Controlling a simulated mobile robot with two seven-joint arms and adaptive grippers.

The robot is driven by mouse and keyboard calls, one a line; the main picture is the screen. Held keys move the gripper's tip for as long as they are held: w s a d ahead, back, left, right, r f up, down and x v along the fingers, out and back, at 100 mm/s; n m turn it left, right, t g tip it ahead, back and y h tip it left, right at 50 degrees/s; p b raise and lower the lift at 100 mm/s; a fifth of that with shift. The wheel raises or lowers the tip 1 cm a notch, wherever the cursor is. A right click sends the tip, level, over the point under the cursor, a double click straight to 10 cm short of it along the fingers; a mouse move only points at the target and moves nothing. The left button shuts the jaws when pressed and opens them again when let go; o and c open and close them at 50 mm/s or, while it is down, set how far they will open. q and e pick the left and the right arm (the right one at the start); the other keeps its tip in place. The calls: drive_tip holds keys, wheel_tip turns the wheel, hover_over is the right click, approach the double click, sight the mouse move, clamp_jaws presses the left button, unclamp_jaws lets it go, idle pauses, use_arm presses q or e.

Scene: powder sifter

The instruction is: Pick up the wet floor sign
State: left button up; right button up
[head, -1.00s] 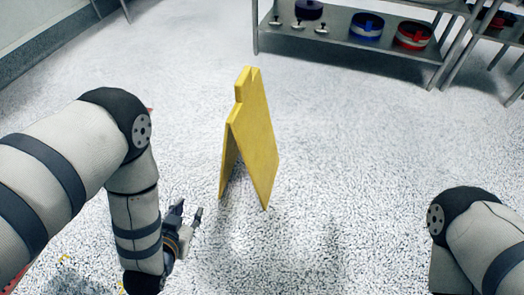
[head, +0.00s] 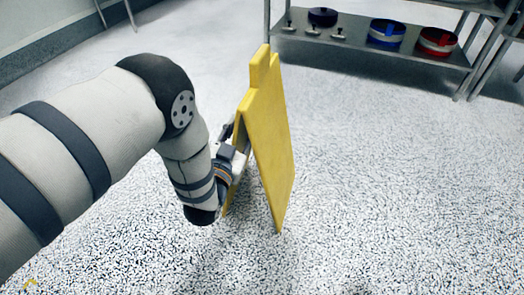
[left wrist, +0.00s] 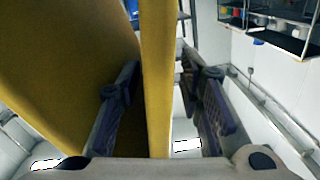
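The wet floor sign (head: 268,135) is a yellow A-frame board standing upright on the speckled floor in the middle of the head view. My left gripper (head: 231,150) is at the sign's left side, partly hidden behind its left panel. In the left wrist view one yellow panel (left wrist: 156,80) runs edge-on between my two fingers. The fingers stand apart, and a gap shows between the panel and the right-hand finger. The other panel (left wrist: 60,60) fills the upper left of that view. My right gripper is not in view.
A metal shelf (head: 372,58) stands at the back right, with a blue container (head: 386,34), a red container (head: 437,42) and small items. The floor (head: 390,190) right of the sign is clear.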

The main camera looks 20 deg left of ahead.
use_arm(q)
drive_tip(key=shift+w, duration=0.75)
clamp_jaws()
drive_tip(key=shift+r, duration=0.2)
